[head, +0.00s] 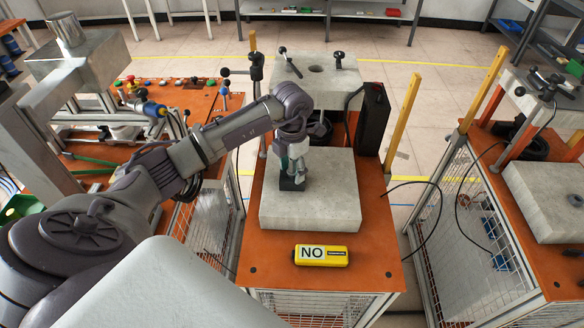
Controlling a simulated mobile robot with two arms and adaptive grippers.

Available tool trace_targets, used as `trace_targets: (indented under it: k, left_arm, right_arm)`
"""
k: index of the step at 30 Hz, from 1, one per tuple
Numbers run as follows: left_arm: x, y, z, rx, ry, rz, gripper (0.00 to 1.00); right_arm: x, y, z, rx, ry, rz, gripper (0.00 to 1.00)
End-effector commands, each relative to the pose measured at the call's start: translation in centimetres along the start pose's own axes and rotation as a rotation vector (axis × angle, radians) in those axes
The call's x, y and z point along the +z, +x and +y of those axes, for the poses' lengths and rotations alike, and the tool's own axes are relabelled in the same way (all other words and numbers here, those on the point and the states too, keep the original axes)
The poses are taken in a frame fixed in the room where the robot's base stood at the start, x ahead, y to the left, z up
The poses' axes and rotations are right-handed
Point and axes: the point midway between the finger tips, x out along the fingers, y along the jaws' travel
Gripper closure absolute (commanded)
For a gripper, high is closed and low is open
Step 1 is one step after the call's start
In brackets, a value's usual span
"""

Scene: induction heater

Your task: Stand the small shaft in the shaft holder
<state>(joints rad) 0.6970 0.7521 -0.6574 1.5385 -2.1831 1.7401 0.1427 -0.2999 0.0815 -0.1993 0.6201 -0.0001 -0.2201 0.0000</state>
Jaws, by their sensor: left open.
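My left gripper (293,178) points down over the left part of a pale concrete block on the middle orange table. Its fingers are apart, just above and beside a small black block-like piece (291,184) that looks like the shaft holder. A small grey upright piece (299,174) shows among the fingers; I cannot tell whether it is the small shaft or part of a finger. The gripper hides most of this spot. My right gripper is not in view.
The concrete block (335,205) has free room on its right. Behind it stand a second slab (345,75) with a hole and a black box (373,118). A yellow "NO" box (321,255) lies in front. Yellow posts (403,120) flank the table.

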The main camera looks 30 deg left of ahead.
Motion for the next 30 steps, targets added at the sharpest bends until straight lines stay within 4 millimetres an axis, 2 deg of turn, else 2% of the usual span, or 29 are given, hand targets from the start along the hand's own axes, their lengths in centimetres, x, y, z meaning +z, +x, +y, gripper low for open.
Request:
trace_targets:
  k: [5, 8, 21, 25, 30]
  left_arm:
    - [-0.1, 0.0, 0.0, 0.000, 0.000, 0.003, 0.42]
    - [0.0, -1.0, 0.1, 0.001, 0.000, 0.000, 0.42]
    - [0.1, -9.8, 0.0, 0.002, 0.001, -0.004, 0.42]
    - [0.0, -11.3, 0.0, 0.000, 0.000, -0.002, 0.42]
    - [0.0, -12.0, 0.0, 0.001, -0.001, 0.000, 0.42]
  right_arm:
    - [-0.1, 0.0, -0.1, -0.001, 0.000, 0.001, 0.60]
    - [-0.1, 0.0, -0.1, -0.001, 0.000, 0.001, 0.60]
    - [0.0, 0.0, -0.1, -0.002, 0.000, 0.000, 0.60]
    - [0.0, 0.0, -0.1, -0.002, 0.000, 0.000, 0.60]
    - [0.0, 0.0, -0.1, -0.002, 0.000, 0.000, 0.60]
